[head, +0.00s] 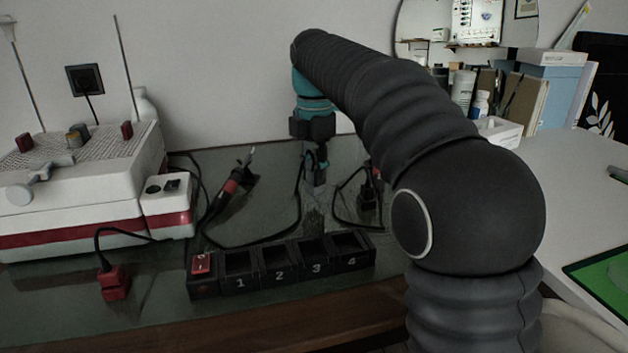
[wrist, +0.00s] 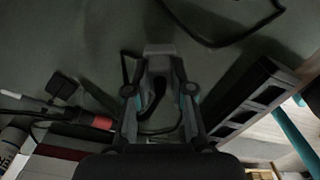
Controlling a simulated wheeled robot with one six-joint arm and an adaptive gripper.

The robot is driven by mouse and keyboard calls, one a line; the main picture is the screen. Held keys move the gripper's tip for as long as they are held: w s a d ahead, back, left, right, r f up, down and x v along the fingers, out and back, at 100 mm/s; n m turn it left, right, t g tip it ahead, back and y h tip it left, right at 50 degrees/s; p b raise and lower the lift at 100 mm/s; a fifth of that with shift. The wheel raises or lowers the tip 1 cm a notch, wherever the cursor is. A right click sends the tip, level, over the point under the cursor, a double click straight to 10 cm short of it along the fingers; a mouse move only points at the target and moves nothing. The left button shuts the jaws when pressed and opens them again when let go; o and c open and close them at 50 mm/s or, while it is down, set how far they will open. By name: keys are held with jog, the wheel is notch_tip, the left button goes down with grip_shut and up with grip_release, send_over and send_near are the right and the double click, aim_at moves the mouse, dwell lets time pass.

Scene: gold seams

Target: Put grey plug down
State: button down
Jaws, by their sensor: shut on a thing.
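My gripper (head: 316,158) points down over the back of the dark bench, behind the power strip. It is shut on the grey plug (head: 320,177), which hangs at the fingertips. A dark cable runs from the plug down and left across the bench. In the wrist view my gripper (wrist: 160,72) has a finger on each side of the grey plug (wrist: 160,48). I cannot tell whether the plug touches the bench (head: 150,308). The power strip (head: 280,264) has sockets numbered 1 to 4, all looking empty, and a red switch at its left end.
A red plug (head: 114,284) lies at the front left. A dark plug (head: 368,198) stands right of my gripper, near my arm. A white and red machine (head: 80,190) fills the far left. Bare bench shows between strip and gripper.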

jog(key=shift+f, duration=0.85)
jog(key=shift+f, duration=0.6)
jog(key=c, duration=1)
grip_release()
notch_tip(320, 180, up, 11)
jog(key=p, duration=0.2)
jog(key=shift+r+p, duration=0.2)
jog(key=shift+p, duration=0.2)
jog(key=shift+r, duration=0.95)
jog(key=shift+a, duration=0.1)
